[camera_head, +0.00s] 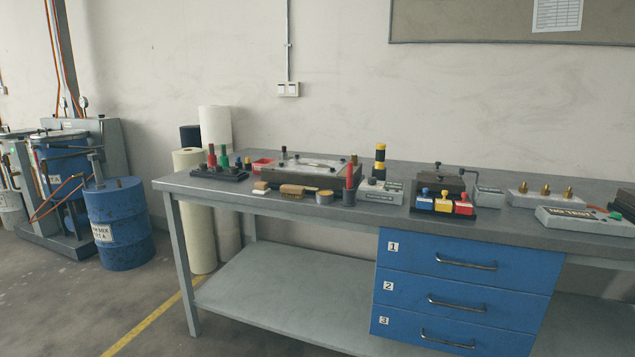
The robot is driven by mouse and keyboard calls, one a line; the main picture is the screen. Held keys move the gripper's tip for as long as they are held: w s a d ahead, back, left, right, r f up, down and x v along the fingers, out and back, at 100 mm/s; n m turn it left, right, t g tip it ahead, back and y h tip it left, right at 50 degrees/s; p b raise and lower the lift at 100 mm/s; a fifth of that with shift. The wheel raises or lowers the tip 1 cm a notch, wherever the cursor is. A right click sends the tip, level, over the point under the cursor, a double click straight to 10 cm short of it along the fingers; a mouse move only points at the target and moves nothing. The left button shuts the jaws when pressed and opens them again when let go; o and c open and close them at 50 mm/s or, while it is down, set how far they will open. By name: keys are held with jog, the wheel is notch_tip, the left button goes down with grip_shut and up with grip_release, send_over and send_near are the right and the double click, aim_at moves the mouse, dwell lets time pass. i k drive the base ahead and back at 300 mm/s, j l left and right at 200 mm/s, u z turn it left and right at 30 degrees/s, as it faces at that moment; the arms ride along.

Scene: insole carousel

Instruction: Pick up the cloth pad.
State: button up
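No gripper shows in the camera_head view. I cannot tell for sure which thing is the cloth pad. A small block with a pale top (261,186) lies near the front edge of the grey workbench (216,187), and it may be the pad. Just right of it lies a brown brush-like block (292,191). A small round tin (324,197) with a tan top stands right of that. Behind them is a low tray-like fixture (283,177) with a whitish sheet (318,166) on top.
A rack of coloured-handled tools (220,172) stands left. Blue drawers (463,265) hang below. Blue drum (121,222) and open floor lie left.

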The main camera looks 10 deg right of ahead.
aim_at(261, 188)
jog(key=i+l+u, duration=0.1)
jog(key=i+l, duration=0.4)
jog(key=i, duration=0.25)
jog(key=i+l+u, duration=0.1)
jog(key=i+l, duration=0.45)
jog(key=i, duration=0.2)
jog(key=i+l, duration=0.6)
jog(key=i, duration=0.15)
jog(key=j+u, duration=0.05)
